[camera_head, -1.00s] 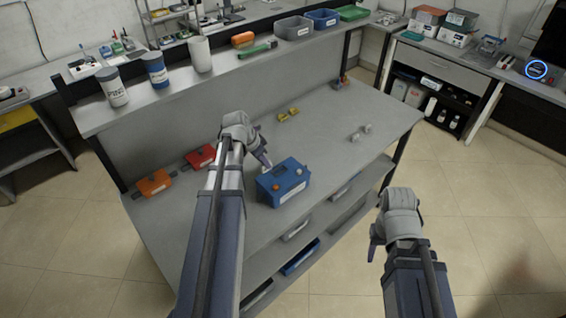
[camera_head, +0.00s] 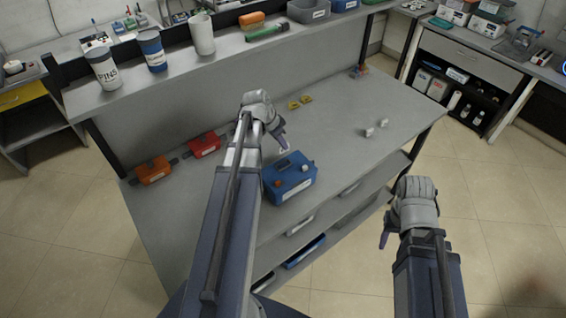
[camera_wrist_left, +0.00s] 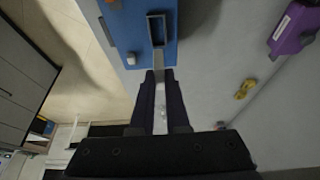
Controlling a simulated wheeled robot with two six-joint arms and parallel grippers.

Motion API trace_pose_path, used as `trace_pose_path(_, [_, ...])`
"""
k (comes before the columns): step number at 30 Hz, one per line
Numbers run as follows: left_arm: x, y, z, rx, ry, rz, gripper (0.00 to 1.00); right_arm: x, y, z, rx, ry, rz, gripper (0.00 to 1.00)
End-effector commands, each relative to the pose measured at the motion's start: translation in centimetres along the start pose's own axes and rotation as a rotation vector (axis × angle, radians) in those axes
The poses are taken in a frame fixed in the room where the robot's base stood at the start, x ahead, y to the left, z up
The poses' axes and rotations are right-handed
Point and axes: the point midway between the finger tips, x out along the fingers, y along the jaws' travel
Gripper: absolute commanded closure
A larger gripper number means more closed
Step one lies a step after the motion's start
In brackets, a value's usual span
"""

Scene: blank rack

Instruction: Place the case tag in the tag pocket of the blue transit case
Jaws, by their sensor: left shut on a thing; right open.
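The blue transit case (camera_head: 290,182) stands on the bench near its front edge, below my left gripper (camera_head: 284,146). In the left wrist view, the case (camera_wrist_left: 130,40) is at the top, with a dark rectangular frame, the tag pocket (camera_wrist_left: 149,28), on its upper face. My left gripper (camera_wrist_left: 160,76) is shut on a pale narrow strip, the case tag (camera_wrist_left: 160,62); its tip is close to the pocket's near end. I cannot tell whether they touch. Most of the tag is hidden between the fingers. My right gripper (camera_head: 384,240) is open and empty, over the floor beyond the bench front.
Red (camera_head: 204,145) and orange (camera_head: 153,171) cases stand at the back left. A purple case (camera_wrist_left: 292,30) shows in the left wrist view. Yellow pieces (camera_head: 300,102) and pale small parts (camera_head: 376,128) lie farther right.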

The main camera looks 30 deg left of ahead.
Motion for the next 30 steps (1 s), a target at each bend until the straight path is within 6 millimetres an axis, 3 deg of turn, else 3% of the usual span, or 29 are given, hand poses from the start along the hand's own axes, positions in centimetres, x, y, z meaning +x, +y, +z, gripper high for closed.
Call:
trace_pose_path(1, [1.6,0.0,0.7,0.000,0.000,0.000,1.00,1.7,-0.2,-0.1,-0.002,0.000,0.000,0.50])
trace_pose_path(6, [3.6,0.0,1.5,0.000,0.000,0.000,1.00,3.9,-0.3,-0.2,-0.007,0.000,0.002,0.50])
trace_pose_path(14, [3.9,0.0,1.6,0.000,0.000,0.000,1.00,4.2,-0.4,-0.2,-0.010,0.000,0.002,0.50])
trace_pose_path(24, [7.2,0.0,3.0,0.000,0.000,0.000,1.00,7.8,-0.7,-0.5,-0.012,0.000,0.002,0.50])
trace_pose_path(30, [7.1,0.0,2.9,0.000,0.000,0.000,1.00,7.6,-0.7,-0.5,-0.012,0.000,0.002,0.50])
